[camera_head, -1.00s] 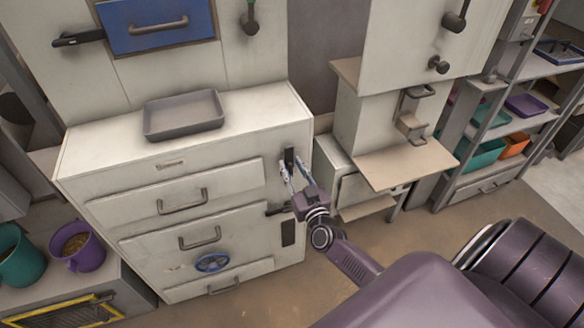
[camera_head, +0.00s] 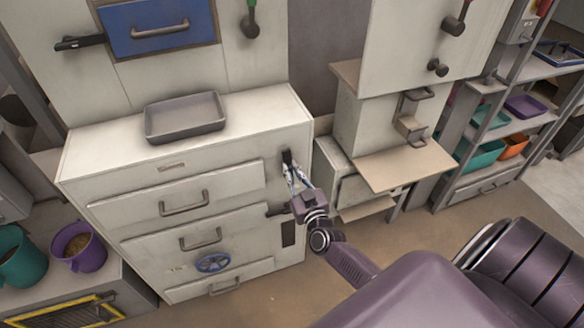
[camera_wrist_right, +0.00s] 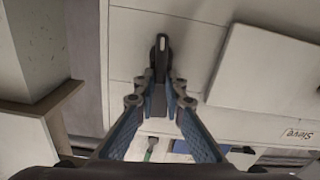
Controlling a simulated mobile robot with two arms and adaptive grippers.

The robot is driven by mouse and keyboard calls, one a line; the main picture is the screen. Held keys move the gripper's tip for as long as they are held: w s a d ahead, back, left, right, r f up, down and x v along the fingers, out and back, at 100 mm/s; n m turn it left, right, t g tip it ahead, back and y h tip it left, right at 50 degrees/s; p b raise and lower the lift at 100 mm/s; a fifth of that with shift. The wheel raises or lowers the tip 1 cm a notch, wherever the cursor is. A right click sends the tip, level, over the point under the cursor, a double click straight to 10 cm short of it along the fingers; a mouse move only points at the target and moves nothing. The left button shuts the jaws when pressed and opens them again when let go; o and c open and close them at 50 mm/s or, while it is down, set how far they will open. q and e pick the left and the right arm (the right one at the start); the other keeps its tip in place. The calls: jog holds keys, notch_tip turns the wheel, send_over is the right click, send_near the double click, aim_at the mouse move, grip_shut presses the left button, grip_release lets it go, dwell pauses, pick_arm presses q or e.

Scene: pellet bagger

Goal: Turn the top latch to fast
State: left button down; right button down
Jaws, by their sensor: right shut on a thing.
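The top latch (camera_head: 287,157) is a small dark handle near the upper right edge of the white drawer cabinet's front. In the right wrist view the latch (camera_wrist_right: 161,48) is a black bar with a rounded, slotted end, running down between my fingers. My right gripper (camera_head: 291,169) is shut on the latch, its fingertips pressing from both sides. In the wrist view the right gripper (camera_wrist_right: 161,82) hides part of the latch's sides. A lower dark latch (camera_head: 276,211) points left beneath it. My left gripper is not in view.
The white cabinet (camera_head: 240,130) has drawers with grey handles and a blue handwheel (camera_head: 212,263). A grey tray (camera_head: 185,132) lies on its top. A machine with a beige shelf (camera_head: 405,167) stands to the right. Teal and purple buckets (camera_head: 78,248) stand at lower left.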

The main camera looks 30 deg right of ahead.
jog(key=n+p, duration=0.2)
jog(key=n, duration=0.1)
jog(key=shift+a, duration=0.4)
jog(key=n, duration=0.1)
jog(key=n+p, duration=0.1)
jog(key=n, duration=0.1)
jog(key=a+f+n, duration=0.1)
jog(key=n, duration=0.1)
jog(key=shift+w, duration=0.15)
jog(key=n, duration=0.3)
jog(key=shift+a+f+n, duration=0.2)
jog(key=shift+f+n, duration=0.1)
jog(key=shift+f, duration=0.1)
jog(key=n, duration=0.2)
jog(key=f+n+b, duration=0.1)
jog(key=n, duration=0.1)
jog(key=shift+a+n+b, duration=0.1)
jog(key=shift+n+b, duration=0.2)
jog(key=shift+n, duration=0.4)
jog(key=c, duration=2)
grip_release()
jog(key=shift+w, duration=0.1)
